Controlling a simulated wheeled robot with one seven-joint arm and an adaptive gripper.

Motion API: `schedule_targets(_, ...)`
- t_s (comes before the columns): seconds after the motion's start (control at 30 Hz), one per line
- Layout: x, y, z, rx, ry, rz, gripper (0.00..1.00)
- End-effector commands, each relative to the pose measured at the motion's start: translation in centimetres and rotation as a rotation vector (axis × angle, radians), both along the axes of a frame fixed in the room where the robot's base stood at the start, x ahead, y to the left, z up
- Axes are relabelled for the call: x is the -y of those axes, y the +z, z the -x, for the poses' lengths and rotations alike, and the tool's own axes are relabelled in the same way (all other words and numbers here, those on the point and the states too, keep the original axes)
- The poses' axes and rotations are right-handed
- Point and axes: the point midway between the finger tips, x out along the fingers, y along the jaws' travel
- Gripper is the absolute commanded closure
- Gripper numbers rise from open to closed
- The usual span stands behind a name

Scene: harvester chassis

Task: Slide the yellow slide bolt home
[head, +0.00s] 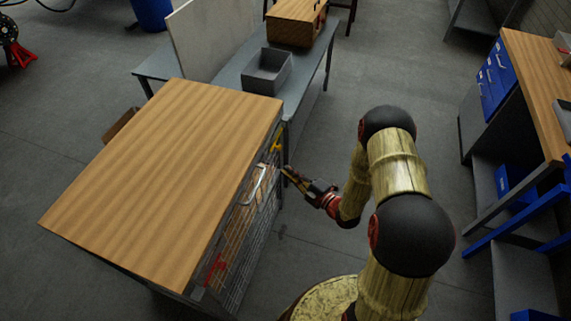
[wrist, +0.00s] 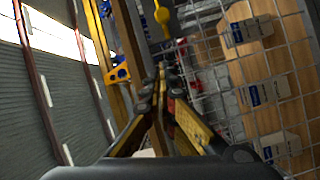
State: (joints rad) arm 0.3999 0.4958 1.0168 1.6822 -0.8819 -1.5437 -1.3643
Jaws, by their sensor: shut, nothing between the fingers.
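The yellow slide bolt (head: 277,146) is on the upper far edge of the wire mesh door of the wood-topped cabinet. In the wrist view a yellow rounded part (wrist: 163,15) shows at the top beside the mesh, and it seems to belong to the bolt. My gripper (head: 287,172) is just outside the mesh door, below and right of the bolt. In the wrist view its fingertips (wrist: 161,76) are together and empty, below the yellow part and apart from it in the picture. How far the bolt is slid cannot be told.
The mesh door (wrist: 245,75) has boxes behind it. A pale handle (head: 260,184) and a red part (head: 215,270) are on the cabinet's front. A grey bin (head: 266,70) stands on a bench behind. The floor right of the cabinet is open.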

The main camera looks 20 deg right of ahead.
Motion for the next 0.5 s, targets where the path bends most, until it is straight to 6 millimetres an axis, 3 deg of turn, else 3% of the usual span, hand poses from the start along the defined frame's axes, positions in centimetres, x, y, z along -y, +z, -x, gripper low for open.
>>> schedule_targets(0.47,-4.4,-0.7,-7.9,0.000,0.004,0.000,1.00)
schedule_targets(0.5,-3.8,-0.8,-8.4,0.000,-0.001,-0.001,1.00)
